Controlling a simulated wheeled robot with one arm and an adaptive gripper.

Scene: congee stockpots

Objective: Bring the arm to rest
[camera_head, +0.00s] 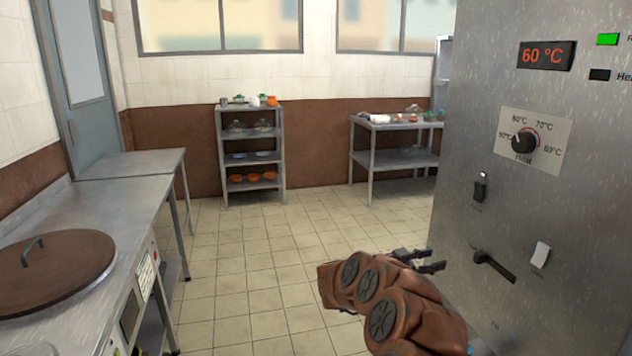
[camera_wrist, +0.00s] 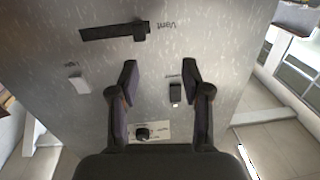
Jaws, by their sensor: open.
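My gripper (camera_head: 432,262) is at the end of my brown arm, in front of the left part of the steel cabinet's panel (camera_head: 455,215). In the wrist view my gripper (camera_wrist: 159,72) shows two dark fingers apart, with nothing between them. The fingers point at the panel and look clear of it, though the exact gap is hard to tell. The panel carries a black switch (camera_head: 480,187), a white light switch (camera_head: 540,255), a black vent lever (camera_head: 493,264) and a heat dial (camera_head: 525,141). The display (camera_head: 546,55) reads 60 °C.
A green lamp (camera_head: 607,39) is lit; the lamp below it (camera_head: 600,75) is dark. A steel counter with a brown round lid (camera_head: 55,270) runs along the left. A shelf rack (camera_head: 220,150) and a side table (camera_head: 362,158) stand at the back. The tiled floor (camera_head: 245,270) between is clear.

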